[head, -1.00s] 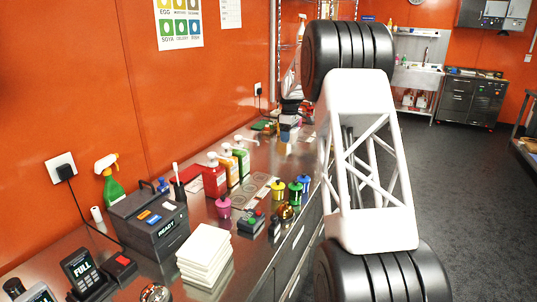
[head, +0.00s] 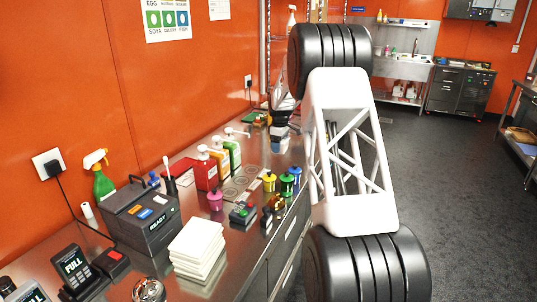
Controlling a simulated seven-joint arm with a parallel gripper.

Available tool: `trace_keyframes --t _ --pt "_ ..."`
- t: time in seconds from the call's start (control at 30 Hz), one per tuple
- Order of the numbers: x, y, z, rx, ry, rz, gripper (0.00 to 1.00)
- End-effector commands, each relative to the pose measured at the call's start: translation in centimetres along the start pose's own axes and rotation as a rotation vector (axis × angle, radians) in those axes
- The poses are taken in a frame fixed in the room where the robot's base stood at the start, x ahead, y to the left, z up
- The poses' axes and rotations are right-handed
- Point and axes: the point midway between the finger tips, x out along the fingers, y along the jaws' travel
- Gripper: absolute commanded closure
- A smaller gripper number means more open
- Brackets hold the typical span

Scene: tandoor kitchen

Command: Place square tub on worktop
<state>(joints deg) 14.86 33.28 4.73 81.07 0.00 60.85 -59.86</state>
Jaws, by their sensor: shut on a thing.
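My gripper (head: 284,97) is at the far part of the steel worktop (head: 203,143), partly hidden behind my own arm. It is shut on a small pale and blue item (head: 280,129), which I take to be the square tub. The item is small and partly covered, so its shape is unclear. It appears low over or at the worktop's far right side; I cannot tell whether it touches the surface.
A dark READY box (head: 140,215) sits by the orange wall. A green item (head: 253,119) lies left of my gripper.

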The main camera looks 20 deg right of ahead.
Motion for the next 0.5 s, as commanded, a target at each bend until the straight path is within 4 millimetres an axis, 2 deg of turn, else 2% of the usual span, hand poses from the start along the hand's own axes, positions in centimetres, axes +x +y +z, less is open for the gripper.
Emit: trace_keyframes --t 0.3,0.5 --pt "4.1 -0.1 0.0 0.0 -0.001 -0.002 0.53" --pt "5.6 0.0 0.0 0.0 0.0 -0.001 0.53"
